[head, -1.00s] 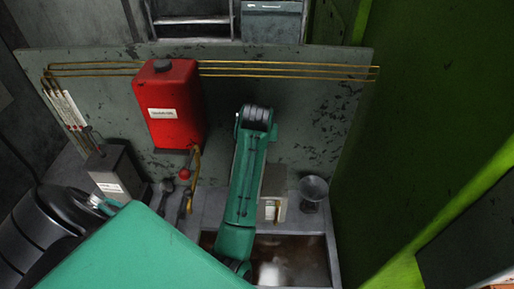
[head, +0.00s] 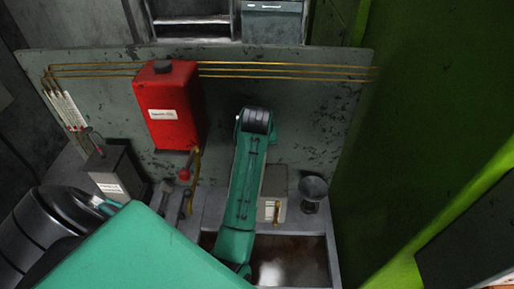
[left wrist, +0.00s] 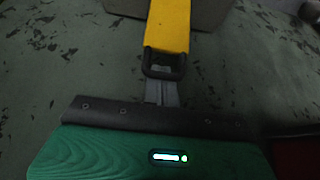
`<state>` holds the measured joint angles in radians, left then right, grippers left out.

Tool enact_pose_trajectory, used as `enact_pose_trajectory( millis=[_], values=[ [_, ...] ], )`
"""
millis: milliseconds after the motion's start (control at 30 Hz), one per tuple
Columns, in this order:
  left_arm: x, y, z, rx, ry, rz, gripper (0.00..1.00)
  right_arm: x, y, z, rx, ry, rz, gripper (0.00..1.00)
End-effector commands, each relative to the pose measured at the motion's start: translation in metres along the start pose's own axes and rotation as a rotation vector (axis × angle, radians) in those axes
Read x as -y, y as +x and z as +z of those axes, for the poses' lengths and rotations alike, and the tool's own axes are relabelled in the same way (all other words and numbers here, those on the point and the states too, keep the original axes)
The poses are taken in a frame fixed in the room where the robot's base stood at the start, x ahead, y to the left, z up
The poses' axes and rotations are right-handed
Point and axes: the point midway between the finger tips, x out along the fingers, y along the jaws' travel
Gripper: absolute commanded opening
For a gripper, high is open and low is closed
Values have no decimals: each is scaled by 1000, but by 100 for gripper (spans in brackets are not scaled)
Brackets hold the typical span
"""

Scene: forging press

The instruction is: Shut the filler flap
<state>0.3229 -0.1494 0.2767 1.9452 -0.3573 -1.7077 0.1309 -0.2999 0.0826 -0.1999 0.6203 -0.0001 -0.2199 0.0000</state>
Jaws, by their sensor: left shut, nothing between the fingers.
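My left arm crosses the head view from the lower left and rises to a grey wrist joint (head: 256,120) in front of the worn green panel. The left gripper is hidden there. In the left wrist view the left gripper (left wrist: 163,88) is shut and empty. Just beyond its fingers is a yellow strip with a black bracket-like end (left wrist: 163,64); I cannot tell whether they touch, or whether this is the filler flap. I cannot make out a flap in the head view. A red tank (head: 168,108) hangs on the panel, left of my wrist. My right gripper is not in view.
Brass pipes (head: 290,66) run along the panel's top. A grey box (head: 275,190) and a dark cup (head: 313,189) stand right of my forearm. Below is an open basin with a pale rim (head: 333,258). A labelled box (head: 116,174) stands left. A green wall (head: 430,110) bounds the right.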

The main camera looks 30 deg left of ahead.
Motion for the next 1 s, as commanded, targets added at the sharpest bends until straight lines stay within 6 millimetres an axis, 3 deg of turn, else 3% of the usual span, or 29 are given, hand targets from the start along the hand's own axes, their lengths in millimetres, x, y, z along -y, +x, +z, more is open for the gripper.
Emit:
enact_pose_trajectory(
  millis=[433,1000],
  values=[
    [0,-11,21,2,0,0,0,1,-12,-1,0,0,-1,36],
    [0,-20,41,2,0,1,0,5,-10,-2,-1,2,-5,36]
  ],
)
